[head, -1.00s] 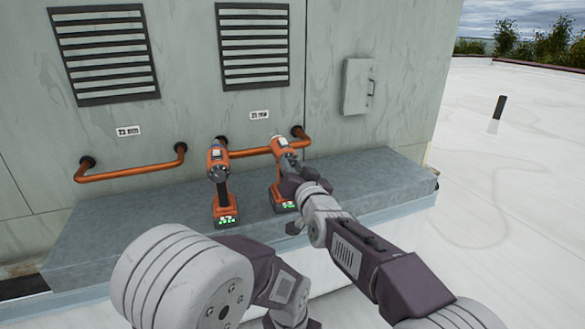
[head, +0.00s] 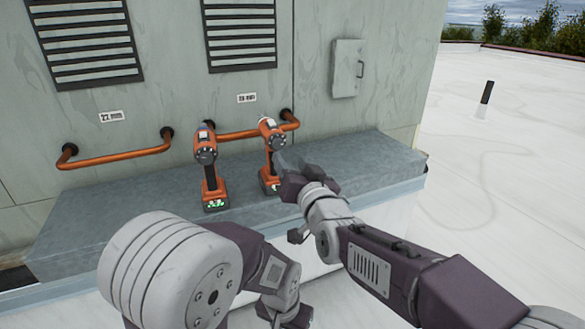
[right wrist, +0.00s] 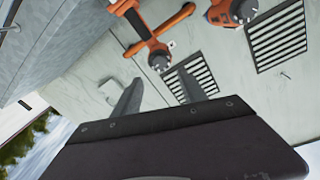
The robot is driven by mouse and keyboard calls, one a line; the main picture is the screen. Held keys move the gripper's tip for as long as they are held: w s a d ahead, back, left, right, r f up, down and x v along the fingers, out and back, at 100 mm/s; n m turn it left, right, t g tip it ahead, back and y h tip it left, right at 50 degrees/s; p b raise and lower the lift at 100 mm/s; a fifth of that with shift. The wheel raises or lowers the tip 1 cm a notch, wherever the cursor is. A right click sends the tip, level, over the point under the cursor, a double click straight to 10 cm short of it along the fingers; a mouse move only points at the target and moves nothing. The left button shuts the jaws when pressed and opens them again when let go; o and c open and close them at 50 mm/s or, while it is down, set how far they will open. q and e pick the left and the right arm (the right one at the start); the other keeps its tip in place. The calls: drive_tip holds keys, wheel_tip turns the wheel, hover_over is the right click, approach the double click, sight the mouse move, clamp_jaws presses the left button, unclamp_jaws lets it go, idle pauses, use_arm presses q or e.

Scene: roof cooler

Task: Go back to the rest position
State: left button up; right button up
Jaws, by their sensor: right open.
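Two orange and black cordless drills stand upright on the grey ledge (head: 110,222): the left drill (head: 209,160) and the right drill (head: 271,135). Green lights show on their bases. My right gripper (head: 287,162) is just right of and in front of the right drill, covering part of its handle and base. In the right wrist view its two fingers (right wrist: 158,92) are spread with nothing between them. The orange drills also show at the top of that view. My left arm shows at the bottom of the head view, but its gripper does not.
Orange pipe rails (head: 115,158) run along the wall behind the ledge, beneath small labels and louvred vents (head: 85,45). A grey wall box (head: 347,68) is at the right. The white roof floor (head: 500,190) is open to the right.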

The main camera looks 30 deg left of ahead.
drive_tip(key=shift+s+d, duration=0.25)
drive_tip(key=shift+s, duration=0.05)
